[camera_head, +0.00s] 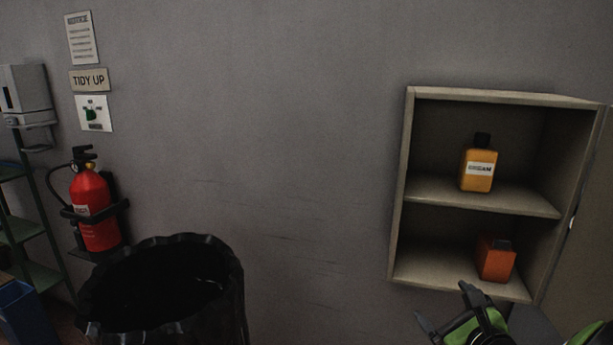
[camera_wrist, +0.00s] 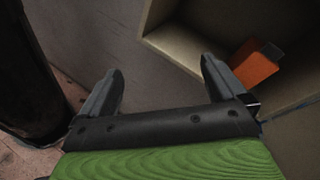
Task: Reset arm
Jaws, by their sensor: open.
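My gripper (camera_head: 446,306) is at the lower right of the head view, in front of and below the wall cabinet (camera_head: 400,190). In the wrist view my gripper (camera_wrist: 160,88) has its two dark fingers spread apart, with nothing between them. An orange container (camera_head: 496,259) stands on the cabinet's lower shelf; it also shows in the wrist view (camera_wrist: 255,64), beyond the right finger and apart from it. A yellow bottle (camera_head: 478,166) with a dark cap and a white label stands on the upper shelf.
A bin with a black liner (camera_head: 160,290) stands at the lower left. A red fire extinguisher (camera_head: 92,205) hangs on the wall behind it. A shelf rack (camera_head: 28,230) and a blue box (camera_head: 22,312) are at the far left. The wall between bin and cabinet is bare.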

